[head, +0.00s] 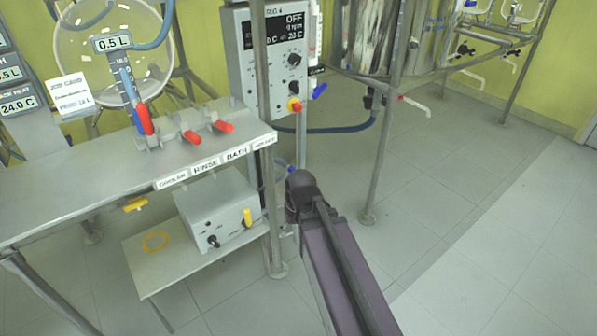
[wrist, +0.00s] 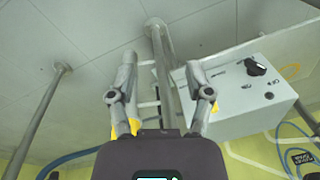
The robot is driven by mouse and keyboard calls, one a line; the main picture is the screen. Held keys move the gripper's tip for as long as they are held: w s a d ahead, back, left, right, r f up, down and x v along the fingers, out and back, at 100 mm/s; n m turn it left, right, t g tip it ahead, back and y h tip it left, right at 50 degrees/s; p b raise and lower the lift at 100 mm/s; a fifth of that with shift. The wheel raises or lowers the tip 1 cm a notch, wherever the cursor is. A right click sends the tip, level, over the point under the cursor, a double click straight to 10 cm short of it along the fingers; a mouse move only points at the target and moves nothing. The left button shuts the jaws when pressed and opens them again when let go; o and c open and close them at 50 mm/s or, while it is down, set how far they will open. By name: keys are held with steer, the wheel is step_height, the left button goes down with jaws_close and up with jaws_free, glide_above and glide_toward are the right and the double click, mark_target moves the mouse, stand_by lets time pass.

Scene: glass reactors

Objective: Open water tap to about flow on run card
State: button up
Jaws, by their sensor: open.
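Three taps with red handles stand in a row on the grey bench in the head view: a left one (head: 146,120), a middle one (head: 191,136) and a right one (head: 223,127). Labels along the bench edge include RINSE (head: 205,166) and BATH (head: 237,154); I cannot tell which tap is the water tap. The run card (head: 73,96) is white and its text is too small to read. My gripper (wrist: 161,78) is open and empty in the wrist view, with a metal post behind its fingers. In the head view its fingers are hidden; no tap shows between them.
A metal bench post (head: 270,210) stands just left of my arm. A white box with knobs (head: 218,215) sits on the lower shelf. A control panel reading OFF (head: 272,55) rises behind the bench. A steel frame leg (head: 383,150) stands right; the floor beyond is clear.

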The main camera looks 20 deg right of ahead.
steer(key=shift+s+h, duration=0.5)
steer(key=shift+s, duration=0.65)
steer(key=shift+c, duration=0.2)
steer(key=shift+c, duration=0.4)
steer(key=shift+d, duration=0.4)
